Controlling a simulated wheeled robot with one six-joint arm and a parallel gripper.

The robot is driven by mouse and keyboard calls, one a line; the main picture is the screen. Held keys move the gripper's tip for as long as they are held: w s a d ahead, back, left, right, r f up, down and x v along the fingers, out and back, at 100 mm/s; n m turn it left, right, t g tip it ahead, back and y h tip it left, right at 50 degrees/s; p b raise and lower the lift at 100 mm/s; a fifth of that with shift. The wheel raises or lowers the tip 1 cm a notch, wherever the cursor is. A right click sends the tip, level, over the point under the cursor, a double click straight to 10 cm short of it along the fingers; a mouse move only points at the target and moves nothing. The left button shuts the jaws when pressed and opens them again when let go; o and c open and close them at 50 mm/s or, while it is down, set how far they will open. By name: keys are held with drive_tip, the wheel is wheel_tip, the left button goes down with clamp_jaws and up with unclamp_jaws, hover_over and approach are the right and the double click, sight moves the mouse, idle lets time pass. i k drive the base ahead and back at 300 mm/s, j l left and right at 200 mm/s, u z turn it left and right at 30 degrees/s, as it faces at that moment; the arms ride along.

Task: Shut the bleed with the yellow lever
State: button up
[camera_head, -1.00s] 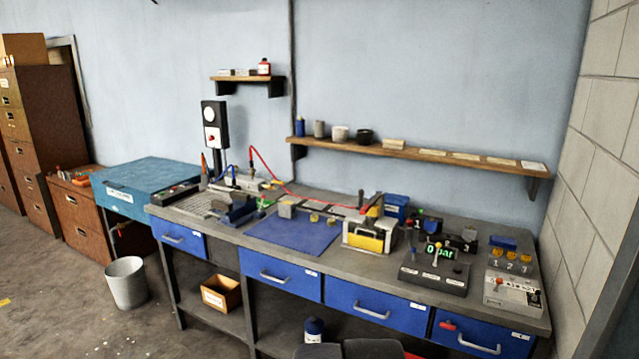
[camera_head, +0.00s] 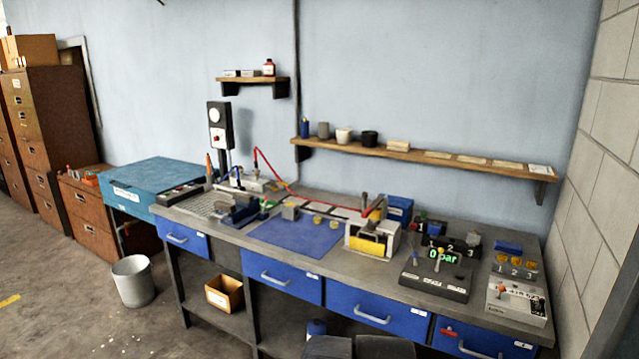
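A grey-white unit with a yellow front (camera_head: 367,244) stands on the bench right of the blue mat. The bleed is too small to pick out. My gripper is not in view.
The bench carries a blue mat (camera_head: 298,233), a white box with an orange-knobbed lever (camera_head: 516,301) at the right end, and a gauge stand (camera_head: 221,138) at the back left. A bin (camera_head: 133,281) stands on the floor left of the bench. A block wall closes the right side.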

sight(441, 250)
drive_tip(key=i+l+z, duration=0.15)
drive_tip(key=i+l, duration=0.15)
drive_tip(key=i, duration=0.25)
drive_tip(key=i+l+z, duration=0.15)
drive_tip(key=i, duration=0.35)
drive_tip(key=i+l+z, duration=0.15)
drive_tip(key=i, duration=0.4)
drive_tip(key=l, duration=0.1)
